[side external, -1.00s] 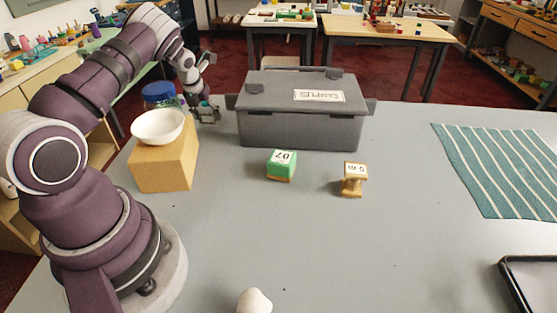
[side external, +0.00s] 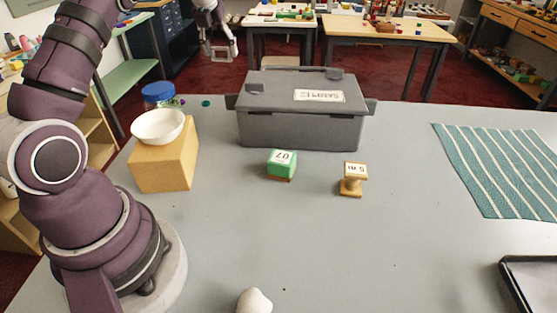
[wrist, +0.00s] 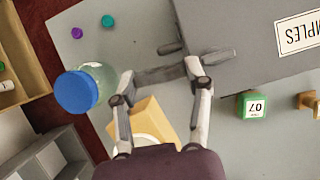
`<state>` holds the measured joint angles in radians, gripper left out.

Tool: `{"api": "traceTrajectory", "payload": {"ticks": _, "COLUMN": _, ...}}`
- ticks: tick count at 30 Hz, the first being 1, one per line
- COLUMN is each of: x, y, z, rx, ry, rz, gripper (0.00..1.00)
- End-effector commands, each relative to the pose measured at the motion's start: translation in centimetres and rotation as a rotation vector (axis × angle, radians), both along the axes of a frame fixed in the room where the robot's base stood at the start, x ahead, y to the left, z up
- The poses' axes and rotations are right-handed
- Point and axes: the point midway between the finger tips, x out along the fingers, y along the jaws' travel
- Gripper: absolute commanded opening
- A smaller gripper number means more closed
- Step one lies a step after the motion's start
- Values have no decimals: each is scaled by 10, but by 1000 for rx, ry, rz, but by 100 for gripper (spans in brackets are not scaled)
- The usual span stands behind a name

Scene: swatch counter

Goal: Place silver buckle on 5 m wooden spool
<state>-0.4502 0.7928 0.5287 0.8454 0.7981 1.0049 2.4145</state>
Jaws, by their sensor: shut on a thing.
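The silver buckle (wrist: 160,75) is a thin grey piece between my fingertips in the wrist view, seen nearly edge-on. My gripper (wrist: 160,73) is shut on it. In the side view my gripper (side external: 221,52) is high up, behind and above the grey box, clear of the counter. The wooden spool (side external: 352,181) stands upright on the counter, with a white "5 m" label on its top and nothing on it. Part of the spool (wrist: 307,101) shows at the right edge of the wrist view.
A grey samples box (side external: 300,125) stands behind the spool. A green block marked 07 (side external: 281,166) is left of the spool. A white bowl (side external: 158,127) sits on a tan block (side external: 165,165), near a blue-lidded jar (side external: 158,94).

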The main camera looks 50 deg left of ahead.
Motion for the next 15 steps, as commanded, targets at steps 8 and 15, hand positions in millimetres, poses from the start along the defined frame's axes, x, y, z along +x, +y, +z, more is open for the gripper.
{"api": "traceTrajectory", "payload": {"ticks": 8, "x": 28, "y": -93, "z": 20, "rx": -3, "ry": -1, "rz": -129, "gripper": 35}}
{"api": "traceTrajectory", "payload": {"ticks": 15, "x": 11, "y": -190, "z": 21, "rx": -6, "ry": 1, "rz": -293, "gripper": 35}}
